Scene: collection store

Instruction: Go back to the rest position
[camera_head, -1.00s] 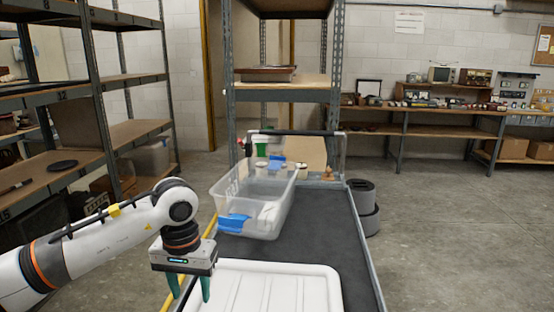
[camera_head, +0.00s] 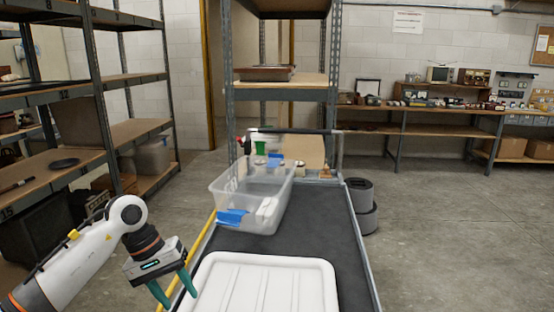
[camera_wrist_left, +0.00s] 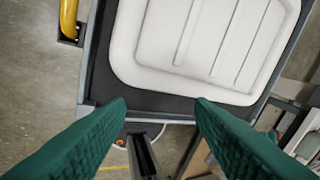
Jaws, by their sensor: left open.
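My left gripper (camera_head: 177,288) is at the lower left in the head view, beside the left edge of the cart (camera_head: 336,215). Its two green fingers are apart with nothing between them. In the left wrist view the open fingers (camera_wrist_left: 160,115) point toward the cart's edge and the white lid (camera_wrist_left: 205,45). My right arm and gripper do not show.
The white lid (camera_head: 262,288) lies flat on the cart's near end. A clear bin (camera_head: 250,205) with blue and white items stands farther back. Metal shelves (camera_head: 85,95) rise on the left. Right floor is clear.

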